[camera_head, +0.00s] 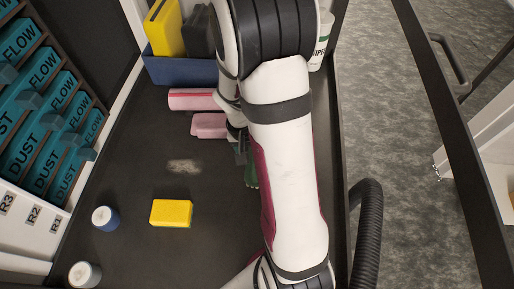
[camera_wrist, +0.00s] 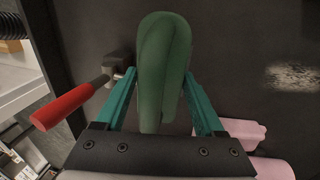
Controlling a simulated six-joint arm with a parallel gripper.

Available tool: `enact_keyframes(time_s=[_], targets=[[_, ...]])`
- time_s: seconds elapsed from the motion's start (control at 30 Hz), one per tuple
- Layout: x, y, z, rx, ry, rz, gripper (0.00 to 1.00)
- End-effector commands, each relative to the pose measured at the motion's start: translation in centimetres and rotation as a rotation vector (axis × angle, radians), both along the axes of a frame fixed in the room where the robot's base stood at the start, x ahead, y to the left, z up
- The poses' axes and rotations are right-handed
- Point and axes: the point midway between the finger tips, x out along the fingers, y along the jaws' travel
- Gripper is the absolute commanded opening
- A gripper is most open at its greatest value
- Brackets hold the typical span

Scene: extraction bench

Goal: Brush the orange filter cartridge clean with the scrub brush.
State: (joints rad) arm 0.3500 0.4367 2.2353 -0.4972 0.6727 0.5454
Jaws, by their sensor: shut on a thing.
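My gripper (camera_wrist: 159,75) is shut on a long, rounded green thing (camera_wrist: 163,62), which lies between its two teal fingers in the wrist view. It looks like the scrub brush, but no bristles show. In the head view my arm hides most of the gripper, and only a bit of the green thing (camera_head: 251,174) shows beside the arm. No plainly orange cartridge shows. A yellow block (camera_head: 171,213) lies flat on the bench, and a larger yellow block (camera_head: 165,28) stands in a blue bin; I cannot tell whether either is the cartridge.
The blue bin (camera_head: 180,71) also holds a dark block. Pink pieces (camera_head: 209,126) lie before it. A pale dusty patch (camera_head: 184,166) marks the bench. A red-handled clamp (camera_wrist: 70,106) is close beside my gripper. Teal labelled cartridges fill the left rack.

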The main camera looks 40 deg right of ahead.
Motion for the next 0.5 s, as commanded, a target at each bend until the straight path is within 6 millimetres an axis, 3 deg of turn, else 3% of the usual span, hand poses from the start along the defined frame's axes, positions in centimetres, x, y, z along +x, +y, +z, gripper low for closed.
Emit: enact_keyframes(time_s=[0.33,0.4,0.5], targets=[[1.4,-1.3,-0.2,-0.001,-0.002,-0.001,0.27],[1.7,-1.6,-0.3,-0.001,-0.002,0.000,0.11],[1.9,-1.8,-0.3,-0.001,-0.003,0.002,0.10]])
